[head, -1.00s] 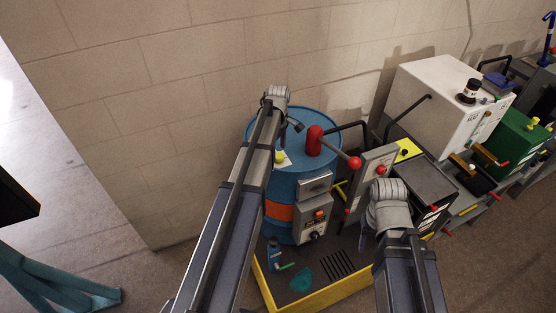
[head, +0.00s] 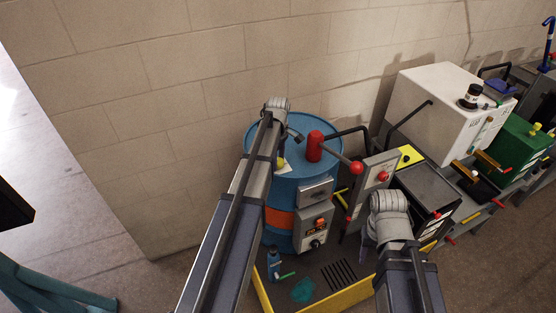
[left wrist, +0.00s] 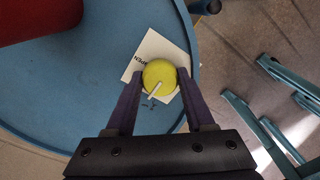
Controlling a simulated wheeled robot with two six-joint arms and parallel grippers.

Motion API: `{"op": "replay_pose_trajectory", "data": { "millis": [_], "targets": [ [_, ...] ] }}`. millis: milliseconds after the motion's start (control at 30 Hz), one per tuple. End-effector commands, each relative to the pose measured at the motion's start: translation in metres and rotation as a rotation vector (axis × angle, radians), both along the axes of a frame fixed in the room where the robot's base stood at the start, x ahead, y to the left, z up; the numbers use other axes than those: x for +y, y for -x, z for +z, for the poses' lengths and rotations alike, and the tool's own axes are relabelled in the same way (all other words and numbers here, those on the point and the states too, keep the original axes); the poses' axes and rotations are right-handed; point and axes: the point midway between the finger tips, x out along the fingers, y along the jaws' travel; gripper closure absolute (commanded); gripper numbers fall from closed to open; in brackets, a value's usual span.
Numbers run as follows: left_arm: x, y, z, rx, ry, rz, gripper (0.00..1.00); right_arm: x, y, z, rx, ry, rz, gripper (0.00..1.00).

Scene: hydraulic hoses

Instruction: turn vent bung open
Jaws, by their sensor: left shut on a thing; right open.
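The yellow vent bung (left wrist: 158,74) sits on the blue drum lid (left wrist: 95,75), with a white line on its top pointing to the lower left. It also shows in the head view (head: 281,162), partly hidden by my left arm. A white label (left wrist: 150,50) with partly covered lettering lies under and around the bung. My left gripper (left wrist: 160,78) is shut on the bung, one finger on each side. My right gripper (head: 372,243) is open and apart from the drum, low beside the control box; its fingers are mostly hidden.
A red pump (head: 314,146) with a red-ended handle stands on the drum lid. A grey control box (head: 374,184) and a white cabinet (head: 435,105) stand to the right. The drum stands on a yellow-edged tray (head: 345,294).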

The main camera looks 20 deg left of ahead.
Motion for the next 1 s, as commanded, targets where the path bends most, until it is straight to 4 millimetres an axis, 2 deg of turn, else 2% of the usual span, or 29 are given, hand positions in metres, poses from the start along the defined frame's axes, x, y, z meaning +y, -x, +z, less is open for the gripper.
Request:
{"op": "replay_pose_trajectory", "data": {
  "millis": [33, 300, 667, 1000],
  "targets": [
    [0.0, -0.0001, 0.0, 0.0, 0.0, 0.0, 0.72, 0.0, 0.0, 0.0, 0.0, 0.0, 0.0, 0.5],
    [0.0, -0.0001, 0.0, 0.0, 0.0, 0.0, 1.0, 0.0, 0.0, 0.0, 0.0, 0.0, 0.0, 0.5],
    [0.0, 0.0, 0.0, 0.0, 0.0, -0.078, 1.0, 0.0, 0.0, 0.0, 0.0, 0.0, 0.0, 0.5],
    [0.0, 0.0, 0.0, 0.0, 0.0, -0.362, 1.0, 0.0, 0.0, 0.0, 0.0, 0.0, 0.0, 0.5]
  ]
}}
